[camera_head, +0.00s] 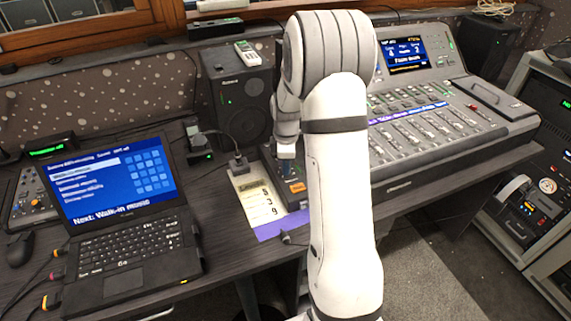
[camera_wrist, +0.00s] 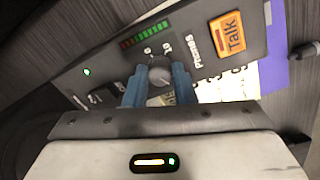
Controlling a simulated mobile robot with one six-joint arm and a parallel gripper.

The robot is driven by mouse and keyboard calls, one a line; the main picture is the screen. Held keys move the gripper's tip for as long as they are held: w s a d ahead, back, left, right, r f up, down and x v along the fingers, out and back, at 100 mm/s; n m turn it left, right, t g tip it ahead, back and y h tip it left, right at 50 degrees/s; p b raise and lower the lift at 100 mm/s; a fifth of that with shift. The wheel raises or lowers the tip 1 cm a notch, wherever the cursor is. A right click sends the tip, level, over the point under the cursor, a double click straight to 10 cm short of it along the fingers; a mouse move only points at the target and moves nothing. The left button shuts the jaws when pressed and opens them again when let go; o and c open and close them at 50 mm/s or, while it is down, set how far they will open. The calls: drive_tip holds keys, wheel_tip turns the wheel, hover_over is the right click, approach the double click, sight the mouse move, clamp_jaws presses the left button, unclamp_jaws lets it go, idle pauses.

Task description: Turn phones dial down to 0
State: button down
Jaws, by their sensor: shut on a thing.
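The dial's pointer is too small to read for certain. In the head view my gripper (camera_head: 287,152) reaches down onto the small panel (camera_head: 294,187) left of the mixing desk; my arm hides part of it, and the dial does not show there.
An orange Talk button (camera_wrist: 233,34) sits right of the dial. A green-to-red level meter (camera_wrist: 145,34) and a switch (camera_wrist: 103,93) lie near it. Papers (camera_head: 258,200) lie beside the panel. A laptop (camera_head: 120,220) stands left, a speaker (camera_head: 240,95) behind, and a fader desk (camera_head: 430,125) right.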

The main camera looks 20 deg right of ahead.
drive_tip(key=shift+w+r+n+b, duration=0.1)
drive_tip(key=shift+n+b, duration=0.2)
drive_tip(key=shift+n, duration=1.9)
drive_tip(key=c, duration=1.2)
unclamp_jaws()
drive_tip(key=r, duration=0.6)
drive_tip(key=shift+s+r, duration=0.25)
drive_tip(key=shift+r, duration=0.6)
